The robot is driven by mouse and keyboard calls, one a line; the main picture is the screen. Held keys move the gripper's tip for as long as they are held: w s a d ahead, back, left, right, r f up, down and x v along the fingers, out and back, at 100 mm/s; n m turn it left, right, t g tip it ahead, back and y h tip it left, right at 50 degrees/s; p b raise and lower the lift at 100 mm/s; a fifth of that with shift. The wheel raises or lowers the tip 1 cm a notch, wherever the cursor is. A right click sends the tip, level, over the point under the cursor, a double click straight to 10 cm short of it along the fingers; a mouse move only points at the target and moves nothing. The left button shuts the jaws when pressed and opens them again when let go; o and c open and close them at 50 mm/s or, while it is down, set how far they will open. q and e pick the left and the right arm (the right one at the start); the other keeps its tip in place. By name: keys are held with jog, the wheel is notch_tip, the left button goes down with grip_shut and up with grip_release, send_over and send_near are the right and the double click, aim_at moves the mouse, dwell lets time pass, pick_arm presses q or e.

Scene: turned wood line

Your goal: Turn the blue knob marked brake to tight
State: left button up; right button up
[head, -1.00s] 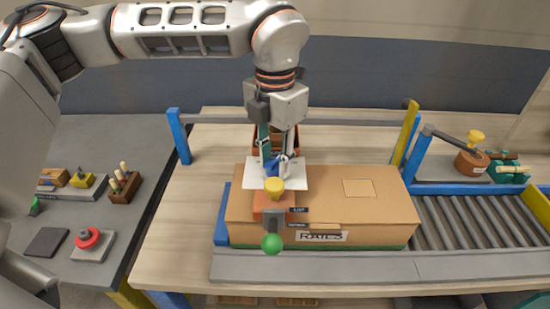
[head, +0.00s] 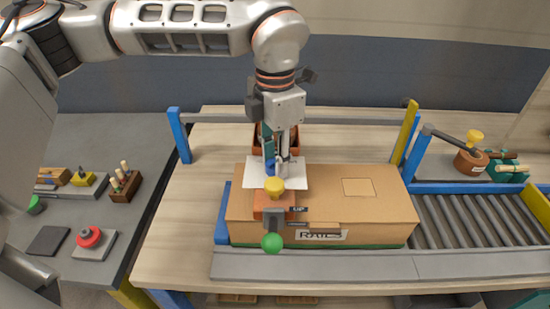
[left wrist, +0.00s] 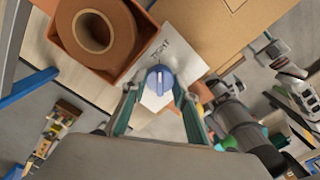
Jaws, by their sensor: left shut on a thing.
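In the left wrist view, the blue knob (left wrist: 151,81) has a white pointer line and sits just below the word TIGHT on the plate (left wrist: 190,64). The line points up the picture, roughly toward that word; I cannot tell whether it lines up exactly. My left gripper (head: 277,170) comes down from above and is shut on the knob, with a fingertip on either side in the left wrist view (left wrist: 158,88).
A yellow knob (head: 274,186) and a lever with a green ball (head: 272,243) stand close in front. A cardboard box (head: 370,212) lies to the right, with a roller conveyor (head: 475,225) beyond. An orange bin (left wrist: 122,73) holding a brown roll (left wrist: 97,30) is behind the plate.

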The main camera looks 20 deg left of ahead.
pick_arm(q)
jog(key=o, duration=1.1)
jog(key=shift+r, duration=0.1)
notch_tip(320, 180, up, 12)
